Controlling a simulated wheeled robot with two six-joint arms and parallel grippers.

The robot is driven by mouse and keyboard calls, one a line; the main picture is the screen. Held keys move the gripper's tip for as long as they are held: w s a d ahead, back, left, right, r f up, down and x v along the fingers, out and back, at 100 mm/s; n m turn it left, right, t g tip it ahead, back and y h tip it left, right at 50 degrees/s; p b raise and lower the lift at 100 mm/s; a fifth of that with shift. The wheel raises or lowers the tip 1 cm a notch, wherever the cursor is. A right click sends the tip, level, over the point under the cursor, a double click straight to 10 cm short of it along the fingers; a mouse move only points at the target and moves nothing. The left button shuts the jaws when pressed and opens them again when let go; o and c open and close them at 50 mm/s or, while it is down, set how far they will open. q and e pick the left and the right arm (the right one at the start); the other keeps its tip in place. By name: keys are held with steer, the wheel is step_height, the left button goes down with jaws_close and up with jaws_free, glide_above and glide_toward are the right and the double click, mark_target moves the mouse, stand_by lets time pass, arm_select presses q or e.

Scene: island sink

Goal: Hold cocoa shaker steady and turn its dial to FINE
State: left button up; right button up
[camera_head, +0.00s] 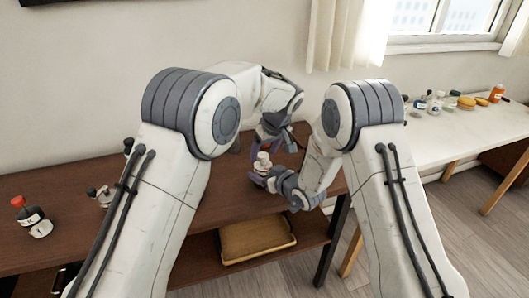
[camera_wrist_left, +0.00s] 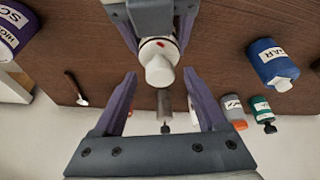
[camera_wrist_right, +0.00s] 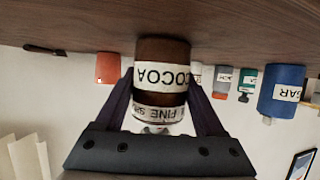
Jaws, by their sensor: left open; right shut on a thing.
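The cocoa shaker (camera_wrist_right: 162,62) is brown with a white COCOA label, and it stands between my right gripper's fingers (camera_wrist_right: 160,90). A white ring on it reads FINE, with further letters cut off. In the head view the shaker's pale top (camera_head: 262,160) shows by the table's right end, with my right gripper (camera_head: 262,177) around it. The left wrist view shows its white dial and knob (camera_wrist_left: 160,68) with a red mark on the dial. My left gripper (camera_wrist_left: 159,77) is open, its fingertips on either side of the knob with gaps. The dial's setting cannot be told.
A blue sugar container (camera_wrist_left: 272,63), a grey bottle (camera_wrist_left: 233,106), a teal bottle (camera_wrist_left: 261,106) and a purple jar (camera_wrist_left: 14,28) stand around the shaker. A spoon (camera_wrist_left: 76,90) lies nearby. A tray (camera_head: 257,240) sits on the lower shelf. A white side table (camera_head: 450,135) holds several items.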

arm_select(q)
jaws_close()
steer(key=shift+m, duration=0.3)
steer(key=m+h, duration=0.1)
steer(key=m, duration=0.1)
steer(key=m+h, duration=0.1)
steer(key=m, duration=0.2)
steer(key=shift+a+t, duration=0.15)
steer(key=shift+t, duration=0.25)
steer(key=m+h, duration=0.1)
steer(key=m, duration=0.2)
steer(key=m+h, duration=0.1)
steer(key=m, duration=0.2)
steer(key=shift+a+h, duration=0.15)
steer(key=shift+h, duration=0.15)
steer(key=shift+g, duration=0.3)
jaws_free()
